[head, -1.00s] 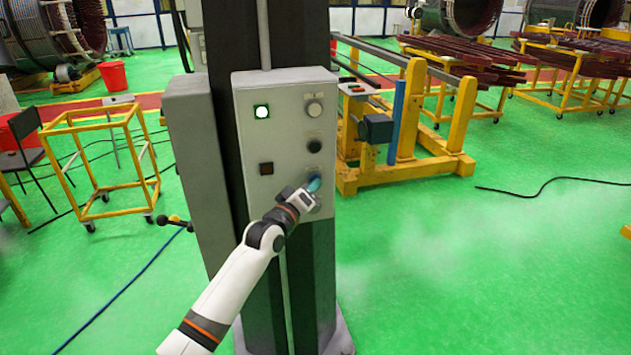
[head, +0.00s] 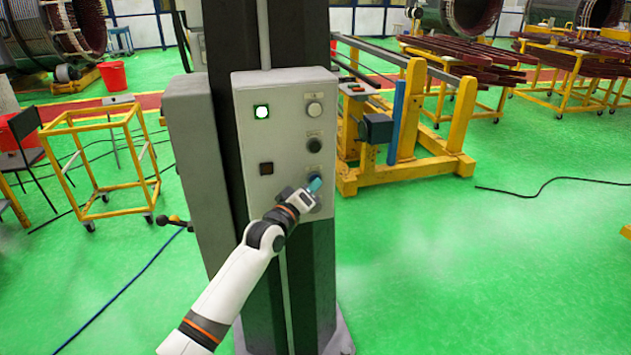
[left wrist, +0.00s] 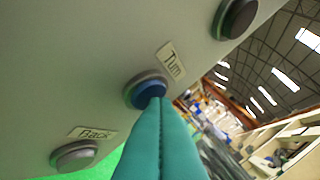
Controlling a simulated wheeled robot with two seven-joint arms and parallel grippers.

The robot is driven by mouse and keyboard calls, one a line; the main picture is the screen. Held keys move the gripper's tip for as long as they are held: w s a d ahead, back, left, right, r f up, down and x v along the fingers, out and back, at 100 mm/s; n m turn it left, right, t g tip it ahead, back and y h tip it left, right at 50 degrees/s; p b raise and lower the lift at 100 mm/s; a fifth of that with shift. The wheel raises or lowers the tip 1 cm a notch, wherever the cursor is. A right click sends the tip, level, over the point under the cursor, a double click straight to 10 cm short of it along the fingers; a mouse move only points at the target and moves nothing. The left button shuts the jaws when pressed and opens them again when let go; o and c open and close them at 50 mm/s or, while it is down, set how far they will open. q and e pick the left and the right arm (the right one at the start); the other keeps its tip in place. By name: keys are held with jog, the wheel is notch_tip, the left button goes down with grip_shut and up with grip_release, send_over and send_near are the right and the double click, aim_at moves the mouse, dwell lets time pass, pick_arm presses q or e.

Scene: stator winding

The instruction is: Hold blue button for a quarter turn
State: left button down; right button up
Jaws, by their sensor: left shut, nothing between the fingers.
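The blue button (left wrist: 146,92) sits in a metal ring on the grey control panel (head: 285,100), beside a label reading "Turn". In the left wrist view the shut teal fingertips of my left gripper (left wrist: 161,103) reach the button's face and overlap its lower edge. They look to be touching it, but the exact contact is hard to tell. In the head view my left gripper (head: 314,184) is at the panel's lower right, its fingers mostly covering the button. My right gripper is not in view.
A dark button (left wrist: 238,18) and a grey button labelled "Back" (left wrist: 74,156) flank the blue one. The panel has a lit green-white lamp (head: 262,112) and a dark square (head: 266,169). A yellow frame (head: 410,140) stands behind; green floor is open at right.

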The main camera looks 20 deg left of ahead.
pick_arm(q)
jog(key=shift+s, duration=0.1)
jog(key=shift+s+d+p, duration=0.4)
jog(key=shift+s+p, duration=0.2)
jog(key=shift+p, duration=0.2)
jog(key=s+d+p, duration=0.1)
jog(key=s+p, duration=0.1)
jog(key=s+d+p, duration=0.1)
jog(key=s+p, duration=0.1)
jog(key=shift+d, duration=0.4)
jog(key=shift+f, duration=0.15)
dwell(0.5)
